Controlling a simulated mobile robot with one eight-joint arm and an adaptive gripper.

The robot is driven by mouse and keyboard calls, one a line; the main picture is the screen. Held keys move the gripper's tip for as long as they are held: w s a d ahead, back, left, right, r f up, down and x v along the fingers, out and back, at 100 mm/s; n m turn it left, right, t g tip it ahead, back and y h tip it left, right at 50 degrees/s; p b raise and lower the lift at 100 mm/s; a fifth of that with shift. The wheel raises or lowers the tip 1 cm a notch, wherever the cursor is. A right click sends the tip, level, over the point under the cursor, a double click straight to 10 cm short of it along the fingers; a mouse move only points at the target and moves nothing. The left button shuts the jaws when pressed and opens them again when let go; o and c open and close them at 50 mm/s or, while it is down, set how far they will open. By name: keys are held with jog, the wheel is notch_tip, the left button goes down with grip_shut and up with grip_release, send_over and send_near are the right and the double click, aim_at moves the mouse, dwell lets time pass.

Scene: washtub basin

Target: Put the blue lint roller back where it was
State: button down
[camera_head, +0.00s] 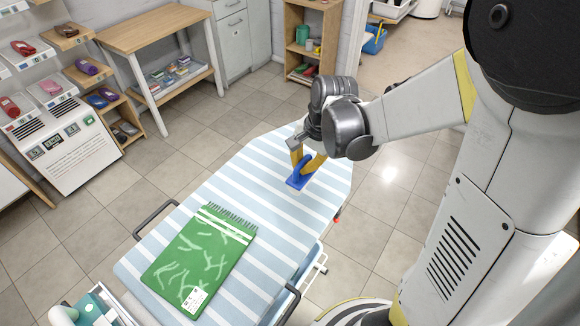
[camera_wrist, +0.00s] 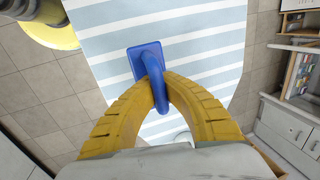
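The blue lint roller (camera_head: 298,181) is at the far part of the striped ironing board (camera_head: 215,190), near its narrowing end. In the wrist view the blue lint roller (camera_wrist: 146,62) shows a flat, square-cornered head and a curved handle. My gripper (camera_head: 307,163) points down at it, and its yellow fingers close on the handle from both sides in the wrist view (camera_wrist: 162,88). Part of the handle is hidden between the fingers. I cannot tell whether the head touches the cloth or hangs just above it.
A green notebook-like pad (camera_head: 203,257) with a white label lies on the near part of the board. A display shelf (camera_head: 55,110) with several small items stands at the left, and a wooden table (camera_head: 150,30) behind.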

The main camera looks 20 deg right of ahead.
jog(key=shift+w+a+f, duration=0.55)
jog(key=shift+w+a, duration=0.05)
jog(key=shift+a, duration=0.1)
jog(key=shift+f+b, duration=1)
jog(key=shift+f, duration=1)
jog(key=shift+f, duration=0.1)
jog(key=c, duration=1.6)
grip_release()
